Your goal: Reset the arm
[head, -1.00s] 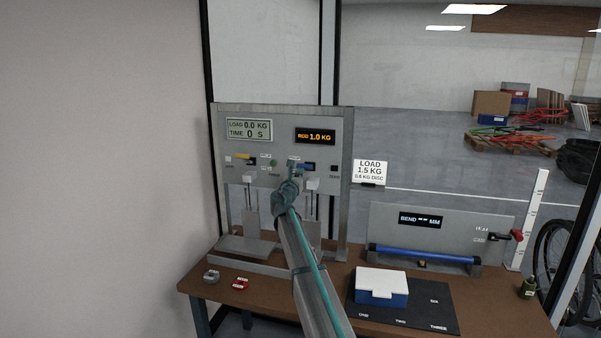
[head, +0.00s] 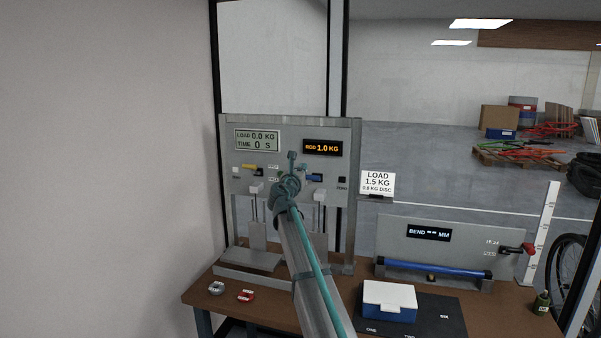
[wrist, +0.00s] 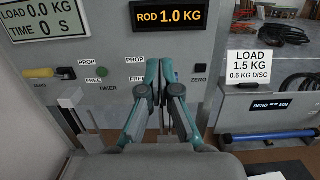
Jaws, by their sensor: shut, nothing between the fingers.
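My gripper (head: 291,160) is shut and empty. It is at the end of my outstretched arm, in front of the upright grey test panel (head: 232,205). In the wrist view my gripper's teal fingers (wrist: 160,72) come together just below the orange-lettered rod display (wrist: 169,15), which reads 1.0 KG. In the head view a yellow lever (head: 251,167) shows left of my gripper, and a blue lever (head: 315,178) shows right of it, partly covered by the fingers. I cannot tell whether the fingers touch the panel.
A load sign (head: 377,184) stands right of the panel. The brown bench (head: 205,300) holds a bend tester (head: 445,240) with a blue rod, a white-lidded blue box (head: 388,300) on a dark mat, and grey (head: 216,288) and red (head: 246,296) pieces. A wall stands close on the left.

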